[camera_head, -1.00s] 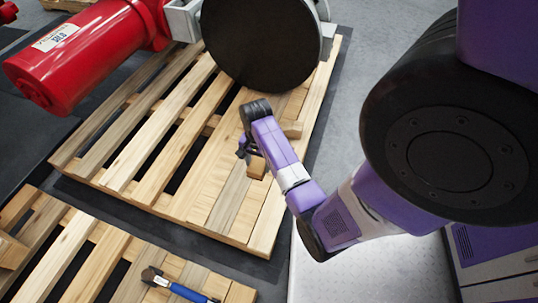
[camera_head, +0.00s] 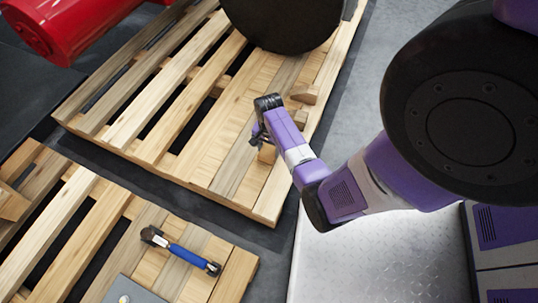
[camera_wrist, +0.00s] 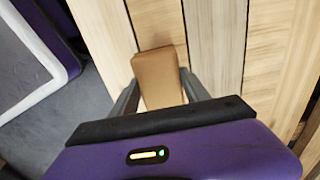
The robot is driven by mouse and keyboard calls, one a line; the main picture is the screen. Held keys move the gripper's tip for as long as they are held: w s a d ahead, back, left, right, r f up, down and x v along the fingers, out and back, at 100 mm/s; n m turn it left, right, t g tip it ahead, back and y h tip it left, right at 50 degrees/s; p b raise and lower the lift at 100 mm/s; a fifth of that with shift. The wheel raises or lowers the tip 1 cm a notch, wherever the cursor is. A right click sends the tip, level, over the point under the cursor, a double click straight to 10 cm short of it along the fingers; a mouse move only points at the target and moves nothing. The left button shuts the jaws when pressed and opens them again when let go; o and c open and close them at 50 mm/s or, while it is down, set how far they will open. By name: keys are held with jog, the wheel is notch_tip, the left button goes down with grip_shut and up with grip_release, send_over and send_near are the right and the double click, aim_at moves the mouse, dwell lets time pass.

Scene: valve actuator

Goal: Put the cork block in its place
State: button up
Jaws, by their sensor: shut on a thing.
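The cork block (camera_wrist: 157,72) is a plain brown block between the two grey fingers of my gripper (camera_head: 262,146) in the wrist view. My gripper is shut on it. In the head view the cork block (camera_head: 267,154) shows small under my gripper, over the near right part of the upper pallet (camera_head: 232,165). I cannot tell whether the block touches the planks. Its lower end is hidden by the gripper body in the wrist view.
A large black disc (camera_head: 285,20) and a red cylinder (camera_head: 45,30) stand at the back. A small wooden block (camera_head: 304,94) lies on the upper pallet.

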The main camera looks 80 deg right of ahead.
aim_at(269, 154)
jog(key=shift+f+b, duration=0.7)
jog(key=shift+f, duration=1.05)
jog(key=shift+f, duration=0.1)
jog(key=o, duration=1.2)
